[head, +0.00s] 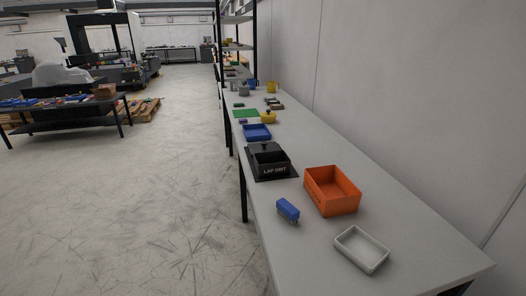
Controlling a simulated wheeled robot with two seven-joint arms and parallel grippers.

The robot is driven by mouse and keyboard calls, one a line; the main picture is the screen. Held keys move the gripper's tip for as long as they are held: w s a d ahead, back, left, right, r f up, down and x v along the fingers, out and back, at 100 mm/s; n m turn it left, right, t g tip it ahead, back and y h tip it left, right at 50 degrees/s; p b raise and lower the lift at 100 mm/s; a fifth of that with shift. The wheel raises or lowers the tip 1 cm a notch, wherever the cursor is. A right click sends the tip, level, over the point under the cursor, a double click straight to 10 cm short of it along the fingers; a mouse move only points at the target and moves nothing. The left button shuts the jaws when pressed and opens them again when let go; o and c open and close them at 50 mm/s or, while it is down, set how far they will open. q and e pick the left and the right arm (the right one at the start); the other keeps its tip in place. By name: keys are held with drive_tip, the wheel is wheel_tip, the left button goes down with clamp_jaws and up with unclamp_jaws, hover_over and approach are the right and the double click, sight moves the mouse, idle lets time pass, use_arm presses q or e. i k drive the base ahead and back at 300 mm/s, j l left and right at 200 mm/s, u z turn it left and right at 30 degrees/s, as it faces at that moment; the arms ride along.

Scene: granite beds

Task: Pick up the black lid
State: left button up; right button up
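A black box (271,169) with white lettering that seems to read "LAP GRIT" stands on the long grey bench, on a dark flat mat or base (252,166). A black piece with a small knob, apparently the black lid (265,148), shows at the box's far upper side. I cannot tell whether it rests on the box or stands just behind it. Neither of my grippers is in view.
An orange bin (332,192), a blue block-like object (288,209) and a white tray (361,250) stand nearer on the bench (400,220). A blue tray (257,132) and a yellow pot (268,117) stand beyond. A wall runs along the right; open floor (150,200) lies left.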

sight(264, 146)
drive_tip(key=i+j+z, duration=0.55)
drive_tip(key=j+z, duration=0.25)
drive_tip(key=j, duration=0.15)
drive_tip(key=i+j+z, duration=0.25)
drive_tip(key=j, duration=0.15)
drive_tip(key=j+z, duration=0.3)
drive_tip(key=i+j+z, duration=0.1)
drive_tip(key=j+z, duration=0.15)
drive_tip(key=j, duration=0.3)
